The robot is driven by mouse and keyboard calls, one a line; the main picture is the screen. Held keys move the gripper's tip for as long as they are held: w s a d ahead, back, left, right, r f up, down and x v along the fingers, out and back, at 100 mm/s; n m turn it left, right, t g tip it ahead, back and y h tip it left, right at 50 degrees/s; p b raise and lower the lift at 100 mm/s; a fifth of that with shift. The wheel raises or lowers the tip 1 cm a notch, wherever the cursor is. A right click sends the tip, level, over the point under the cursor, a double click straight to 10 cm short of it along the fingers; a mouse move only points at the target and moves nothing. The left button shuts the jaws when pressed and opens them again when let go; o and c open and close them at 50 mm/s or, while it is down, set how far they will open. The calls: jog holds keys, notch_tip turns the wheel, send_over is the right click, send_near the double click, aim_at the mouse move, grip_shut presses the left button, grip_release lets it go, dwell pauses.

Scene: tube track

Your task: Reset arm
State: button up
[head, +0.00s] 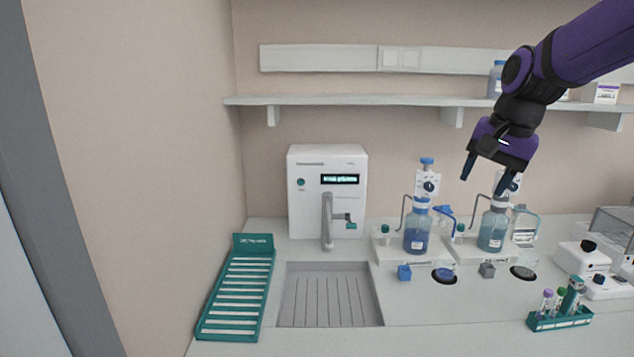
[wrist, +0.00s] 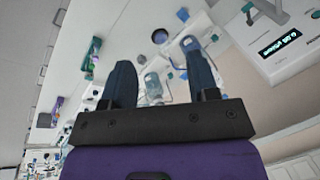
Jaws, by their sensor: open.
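My gripper (head: 485,172) hangs from the purple arm at the upper right in the head view, above the bench and in front of the wall. Its two dark fingers are spread apart with nothing between them. In the wrist view my gripper (wrist: 158,85) also shows open, with bench items beyond the fingers. The right blue bottle (head: 493,226) stands on its white stand below the gripper, apart from it as far as I can tell.
A white machine (head: 328,190) stands behind a grey drain tray (head: 328,296). A green slotted rack (head: 237,298) is at the left. Another blue bottle (head: 417,230) stands mid-bench. A teal tube rack (head: 560,319) holds several tubes at front right. A shelf (head: 360,100) runs along the wall.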

jog(key=s+f+n+t+h, duration=0.1)
jog(key=s+n, duration=0.6)
jog(key=s, duration=1.6)
jog(key=shift+d+t+h, duration=0.3)
jog(key=shift+d+t, duration=0.1)
jog(key=shift+t, duration=0.4)
